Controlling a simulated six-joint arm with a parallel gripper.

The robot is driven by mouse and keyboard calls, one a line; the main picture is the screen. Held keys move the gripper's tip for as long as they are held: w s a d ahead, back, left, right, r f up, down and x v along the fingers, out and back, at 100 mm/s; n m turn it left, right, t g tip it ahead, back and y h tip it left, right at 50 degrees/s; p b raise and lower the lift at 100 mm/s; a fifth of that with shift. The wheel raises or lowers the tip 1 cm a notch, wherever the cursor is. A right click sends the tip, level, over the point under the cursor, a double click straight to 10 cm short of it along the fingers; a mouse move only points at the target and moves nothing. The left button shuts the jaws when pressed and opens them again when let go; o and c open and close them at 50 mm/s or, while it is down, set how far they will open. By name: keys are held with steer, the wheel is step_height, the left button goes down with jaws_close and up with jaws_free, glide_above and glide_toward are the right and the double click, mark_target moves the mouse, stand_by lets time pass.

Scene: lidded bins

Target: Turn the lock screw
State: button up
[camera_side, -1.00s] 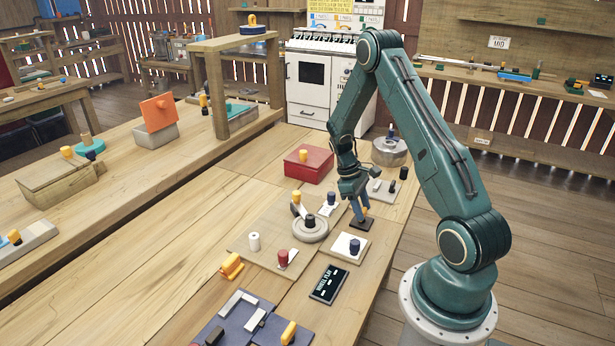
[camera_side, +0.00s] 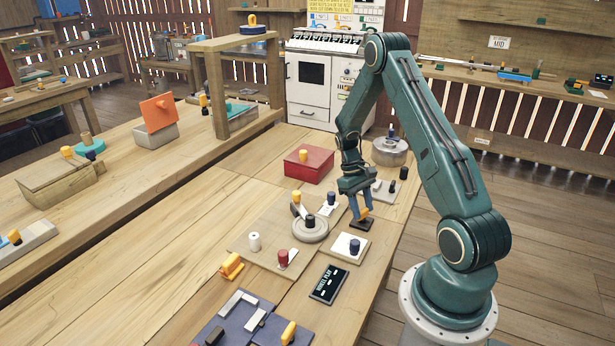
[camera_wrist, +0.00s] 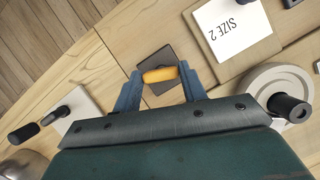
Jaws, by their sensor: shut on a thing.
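The lock screw appears as a yellow-orange handle (camera_side: 364,212) on a small dark square plate (camera_side: 361,225) on the table, below my wrist in the side view. My gripper (camera_side: 361,213) points down over it with blue fingers, shut on the handle. In the wrist view the yellow handle (camera_wrist: 161,75) lies crosswise between the two blue fingertips (camera_wrist: 158,77), with part of the dark plate (camera_wrist: 158,54) showing behind it. The screw's shaft is hidden under the handle.
A round grey base with a dark knob (camera_side: 311,229) stands close on the left. A white plate with a blue knob (camera_side: 354,246) is in front. A red box (camera_side: 309,165) and a round metal pot (camera_side: 389,152) stand behind.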

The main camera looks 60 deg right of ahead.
steer(key=m, duration=0.2)
steer(key=m+t+y, duration=0.1)
steer(key=m, duration=0.1)
steer(key=shift+s+d+m, duration=0.1)
steer(key=shift+d+m, duration=0.05)
steer(key=shift+m, duration=0.15)
steer(key=m+t+y, duration=0.1)
steer(key=m, duration=0.3)
steer(key=shift+s+d+m, duration=0.1)
steer(key=shift+m, duration=0.2)
steer(key=m+t, duration=0.2)
steer(key=m, duration=0.2)
steer(key=shift+s+m+y, duration=0.1)
steer(key=shift+m+y, duration=0.2)
steer(key=shift+y, duration=0.1)
steer(key=shift+s+m+t, duration=0.1)
steer(key=shift+m+t, duration=0.7)
steer(key=shift+m, duration=1.1)
steer(key=o, duration=1)
steer(key=shift+r, duration=0.1)
